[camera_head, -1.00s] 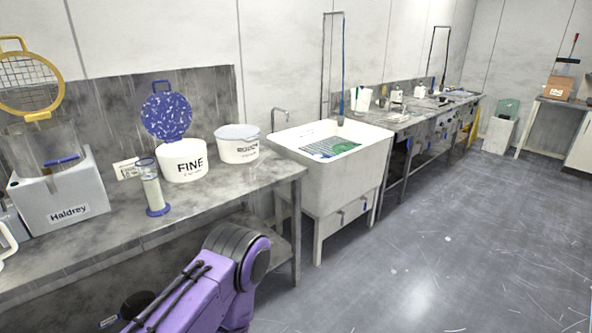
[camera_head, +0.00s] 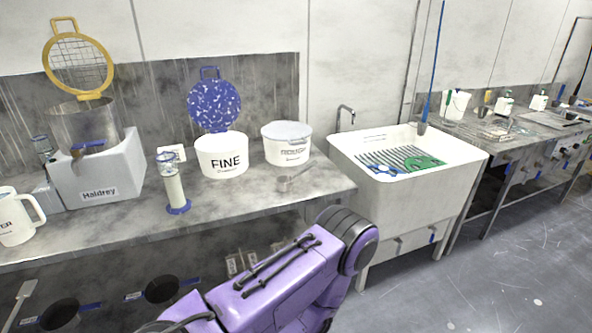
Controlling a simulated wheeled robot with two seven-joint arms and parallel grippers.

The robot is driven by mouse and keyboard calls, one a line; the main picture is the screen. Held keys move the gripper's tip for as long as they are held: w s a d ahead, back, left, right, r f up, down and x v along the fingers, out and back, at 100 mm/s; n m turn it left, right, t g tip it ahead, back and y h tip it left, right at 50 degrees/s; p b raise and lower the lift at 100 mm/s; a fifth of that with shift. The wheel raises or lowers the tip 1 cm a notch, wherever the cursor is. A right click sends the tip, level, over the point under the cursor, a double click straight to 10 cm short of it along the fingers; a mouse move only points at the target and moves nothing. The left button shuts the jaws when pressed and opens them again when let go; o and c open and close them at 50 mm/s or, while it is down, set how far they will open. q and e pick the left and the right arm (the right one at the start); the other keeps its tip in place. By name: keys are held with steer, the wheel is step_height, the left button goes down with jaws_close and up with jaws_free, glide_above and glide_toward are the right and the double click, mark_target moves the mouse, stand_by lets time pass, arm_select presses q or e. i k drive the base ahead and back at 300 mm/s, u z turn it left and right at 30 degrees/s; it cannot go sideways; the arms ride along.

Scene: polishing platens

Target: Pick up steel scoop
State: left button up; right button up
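A small steel scoop (camera_head: 287,184) lies on the grey bench top, in front of the white tub marked ROUGH (camera_head: 287,150) and near the bench's right end. Its handle points up and to the right. My purple arm shows at the bottom middle, below and in front of the bench edge. Neither gripper shows in the head view.
The white FINE tub (camera_head: 222,161) with its blue speckled lid raised stands left of the scoop. A clear cylinder on a blue base (camera_head: 175,190), the Haldrey machine (camera_head: 105,178) and a white jug (camera_head: 14,222) stand further left. A white sink (camera_head: 410,197) stands right of the bench.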

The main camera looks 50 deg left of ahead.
mark_target(298, 174)
steer(key=u, duration=0.35)
steer(key=i, duration=0.8)
steer(key=u, duration=0.55)
